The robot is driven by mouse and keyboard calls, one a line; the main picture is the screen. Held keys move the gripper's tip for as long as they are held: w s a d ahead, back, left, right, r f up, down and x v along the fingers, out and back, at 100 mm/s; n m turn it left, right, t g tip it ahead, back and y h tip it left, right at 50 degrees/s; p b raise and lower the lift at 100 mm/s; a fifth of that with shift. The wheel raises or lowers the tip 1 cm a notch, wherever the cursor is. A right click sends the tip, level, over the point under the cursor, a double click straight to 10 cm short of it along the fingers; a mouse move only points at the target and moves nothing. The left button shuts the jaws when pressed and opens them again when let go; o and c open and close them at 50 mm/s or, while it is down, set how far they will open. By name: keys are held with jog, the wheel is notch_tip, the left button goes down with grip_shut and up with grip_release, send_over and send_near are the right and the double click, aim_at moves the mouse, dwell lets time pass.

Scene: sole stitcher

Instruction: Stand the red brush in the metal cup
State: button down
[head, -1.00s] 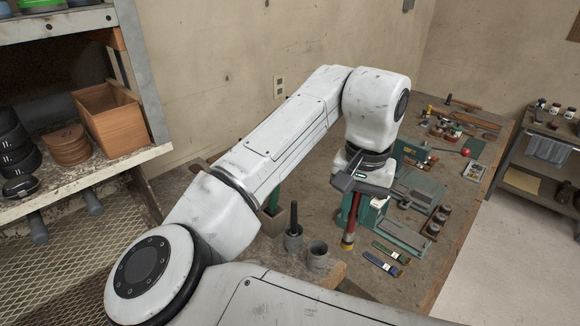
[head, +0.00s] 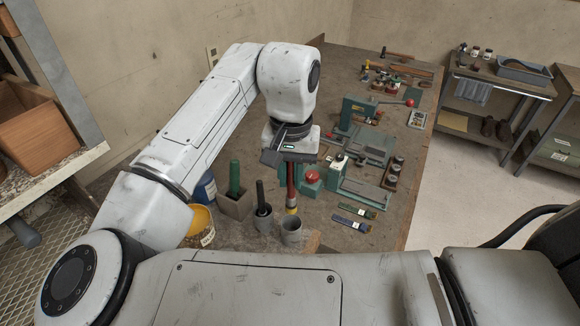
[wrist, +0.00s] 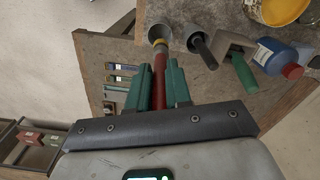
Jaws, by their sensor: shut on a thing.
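The red brush (head: 290,182) hangs upright from my gripper (head: 291,170), its yellow-banded end down. In the wrist view my gripper (wrist: 157,68) has its two green fingers shut on the red handle (wrist: 159,78). The metal cup (head: 291,234) stands upright near the bench's front edge. In the head view the brush's lower end shows just above the cup's rim. In the wrist view the brush end lines up with the cup's mouth (wrist: 159,32). I cannot tell the exact gap between them.
Close left of the cup stands another grey cup with a black-handled tool (head: 262,212). Further left are a grey block holder with a green handle (head: 235,180), a blue bottle (head: 205,190) and a yellow tub (head: 200,222). Flat packets (head: 352,223) lie on the right.

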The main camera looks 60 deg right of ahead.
aim_at(291, 198)
jog(key=shift+f+b, duration=3)
jog(key=shift+f, duration=0.95)
jog(key=c, duration=1)
grip_release()
notch_tip(291, 198, up, 11)
jog(key=shift+f+b, duration=0.1)
jog(key=shift+b, duration=0.35)
jog(key=shift+s+f, duration=0.1)
